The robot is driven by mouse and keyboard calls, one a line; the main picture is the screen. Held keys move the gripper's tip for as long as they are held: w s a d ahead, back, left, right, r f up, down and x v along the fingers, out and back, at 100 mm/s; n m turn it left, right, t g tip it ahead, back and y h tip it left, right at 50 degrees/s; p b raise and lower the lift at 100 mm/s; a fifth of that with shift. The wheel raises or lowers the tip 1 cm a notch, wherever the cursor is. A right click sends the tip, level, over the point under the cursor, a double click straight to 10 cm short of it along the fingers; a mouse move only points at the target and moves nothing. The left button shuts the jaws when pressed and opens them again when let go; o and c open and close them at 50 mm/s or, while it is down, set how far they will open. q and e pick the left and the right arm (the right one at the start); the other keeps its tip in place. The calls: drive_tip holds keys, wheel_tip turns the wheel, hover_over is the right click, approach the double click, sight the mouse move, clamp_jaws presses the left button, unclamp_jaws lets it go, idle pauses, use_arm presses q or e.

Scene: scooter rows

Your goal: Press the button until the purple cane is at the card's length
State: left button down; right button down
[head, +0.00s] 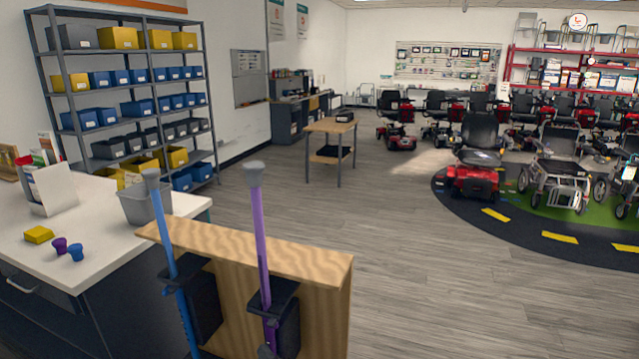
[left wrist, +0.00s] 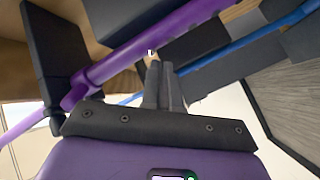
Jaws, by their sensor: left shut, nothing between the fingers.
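The purple cane (head: 260,235), with a grey top, stands nearly upright in a dark holder (head: 288,318) on a wooden board (head: 318,270). In the left wrist view the purple cane (left wrist: 185,40) crosses the picture, with a small bright spot on its shaft. My left gripper (left wrist: 152,62) is shut and empty, its fingertips close to that spot; I cannot tell whether they touch. The blue cane (head: 176,262) stands left of the purple one, its top slightly lower. A white card (head: 55,187) stands on the counter, its writing not readable. My right gripper is not in view.
The white counter (head: 110,238) at the left bears a grey bin (head: 143,206), a yellow block (head: 39,235), a purple cup-like piece (head: 60,246) and a blue one (head: 76,252). Shelves of bins (head: 130,75) stand behind. The floor (head: 440,290) to the right is clear up to the scooters (head: 476,160).

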use_arm(q)
drive_tip(key=shift+w+d, duration=0.1)
drive_tip(key=shift+w, duration=0.35)
idle(0.4)
drive_tip(key=shift+w+d+r+b, duration=0.15)
drive_tip(key=shift+w+r+b, duration=0.05)
drive_tip(key=shift+b, duration=0.1)
idle(0.4)
drive_tip(key=shift+s, duration=0.1)
drive_tip(key=shift+s+a+f, duration=0.1)
drive_tip(key=shift+s+a, duration=0.1)
drive_tip(key=shift+s, duration=0.55)
drive_tip(key=s+a+b, duration=0.1)
drive_tip(key=s+a, duration=0.1)
drive_tip(key=s, duration=0.4)
drive_tip(key=shift+w+f, duration=0.1)
drive_tip(key=shift+f, duration=0.05)
idle(0.8)
